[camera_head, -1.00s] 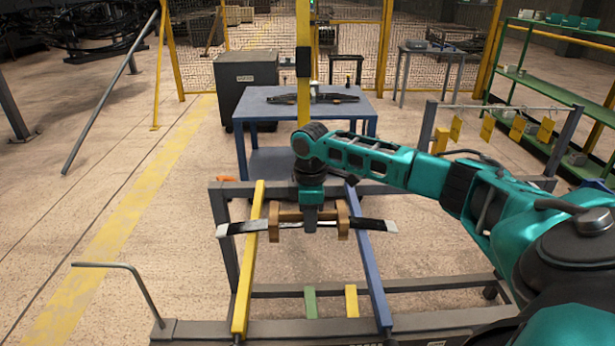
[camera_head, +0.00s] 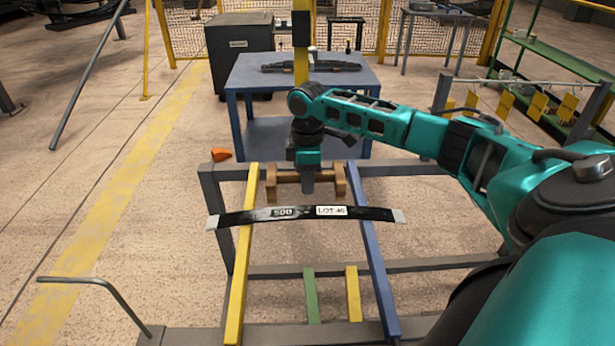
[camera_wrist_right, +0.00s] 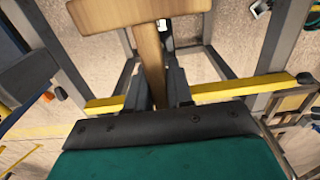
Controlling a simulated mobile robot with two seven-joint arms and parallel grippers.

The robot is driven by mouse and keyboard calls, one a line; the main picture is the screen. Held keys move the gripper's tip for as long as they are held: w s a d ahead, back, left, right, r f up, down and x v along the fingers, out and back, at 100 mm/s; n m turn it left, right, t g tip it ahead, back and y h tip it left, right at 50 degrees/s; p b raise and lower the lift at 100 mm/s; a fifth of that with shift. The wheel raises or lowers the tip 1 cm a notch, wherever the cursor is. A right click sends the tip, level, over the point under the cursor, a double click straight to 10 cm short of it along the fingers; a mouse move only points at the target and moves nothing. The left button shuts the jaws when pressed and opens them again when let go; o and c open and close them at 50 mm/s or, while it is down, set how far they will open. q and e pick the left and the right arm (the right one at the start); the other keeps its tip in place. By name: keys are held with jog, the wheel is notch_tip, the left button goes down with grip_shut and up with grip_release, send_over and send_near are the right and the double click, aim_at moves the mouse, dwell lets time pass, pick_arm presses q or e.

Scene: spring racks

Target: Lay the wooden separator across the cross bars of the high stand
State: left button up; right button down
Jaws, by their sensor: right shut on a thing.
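The wooden separator (camera_head: 287,176), a brown bar with a block at each end, is in my right gripper (camera_head: 308,190). In the right wrist view the gripper (camera_wrist_right: 157,92) is shut on the separator's bar (camera_wrist_right: 150,58), and one end block (camera_wrist_right: 130,12) shows at the top. The separator is between the yellow bar (camera_head: 243,250) and the blue bar (camera_head: 371,245) of the stand in the head view, behind the black spring leaf (camera_head: 250,216). Its height above the bars is hard to tell. My left gripper is not in view.
The labelled spring leaf lies across both bars. A blue table (camera_head: 240,75) stands behind, with dark springs on top. A bent grey rod (camera_head: 90,281) rises at the front left. A rail with yellow tags (camera_head: 505,103) is at the right.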

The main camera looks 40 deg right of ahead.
aim_at(308, 211)
jog(key=shift+d+f, duration=0.1)
jog(key=shift+f, duration=0.05)
jog(key=shift+f+b, duration=0.9)
jog(key=shift+f, duration=1.8)
jog(key=shift+p, duration=0.6)
jog(key=shift+p, duration=0.3)
jog(key=shift+f+b, duration=0.35)
jog(key=shift+f, duration=0.45)
